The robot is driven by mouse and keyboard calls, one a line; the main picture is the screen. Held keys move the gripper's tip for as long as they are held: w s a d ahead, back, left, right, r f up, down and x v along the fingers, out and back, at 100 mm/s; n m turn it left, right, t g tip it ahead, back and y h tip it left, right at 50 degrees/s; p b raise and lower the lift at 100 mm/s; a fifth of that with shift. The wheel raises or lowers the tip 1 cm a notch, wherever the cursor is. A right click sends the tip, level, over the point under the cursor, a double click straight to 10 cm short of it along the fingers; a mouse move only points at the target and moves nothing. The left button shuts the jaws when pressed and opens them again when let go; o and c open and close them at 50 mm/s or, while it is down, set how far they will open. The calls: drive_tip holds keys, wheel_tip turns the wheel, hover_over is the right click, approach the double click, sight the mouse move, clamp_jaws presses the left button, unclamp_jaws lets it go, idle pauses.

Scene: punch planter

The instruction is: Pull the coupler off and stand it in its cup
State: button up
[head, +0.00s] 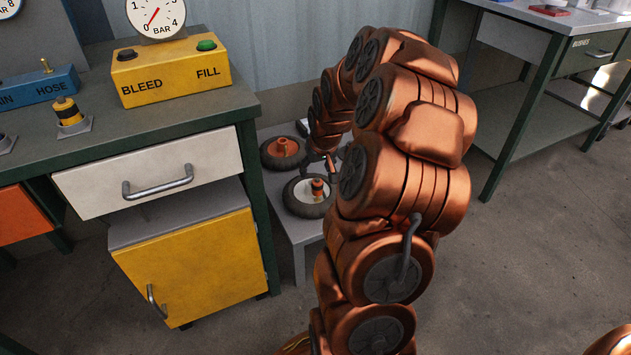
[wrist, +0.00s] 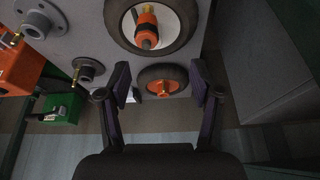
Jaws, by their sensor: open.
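The coupler (head: 318,188), orange with a dark band, stands on the white-hubbed wheel (head: 300,206) on the low grey table. In the wrist view the coupler (wrist: 147,32) shows at the top, over the white hub. My gripper (wrist: 159,80) is open and empty, its fingers apart below the coupler in that view and not touching it. In the head view my gripper is small and mostly behind my arm. I cannot tell which is the coupler's.
A second wheel with an orange hub (head: 285,149) lies beside the first. At left is a green bench with a yellow BLEED/FILL box (head: 170,77), a gauge (head: 156,15) and a yellow-and-black fitting (head: 67,111). An orange box (wrist: 17,65) and a green box (wrist: 62,107) show in the wrist view.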

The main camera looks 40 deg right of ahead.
sight(317, 181)
drive_tip(key=shift+d+b+x, duration=0.35)
drive_tip(key=shift+b+x, duration=0.15)
drive_tip(key=shift+x, duration=1.25)
drive_tip(key=shift+d+b+x, duration=0.4)
drive_tip(key=shift+b+x, duration=0.15)
drive_tip(key=shift+x, duration=1.15)
drive_tip(key=shift+d+b+x, duration=0.35)
drive_tip(key=shift+b+x, duration=0.15)
drive_tip(key=shift+x, duration=1.25)
drive_tip(key=shift+s+r, duration=0.1)
drive_tip(key=shift+s, duration=0.05)
clamp_jaws()
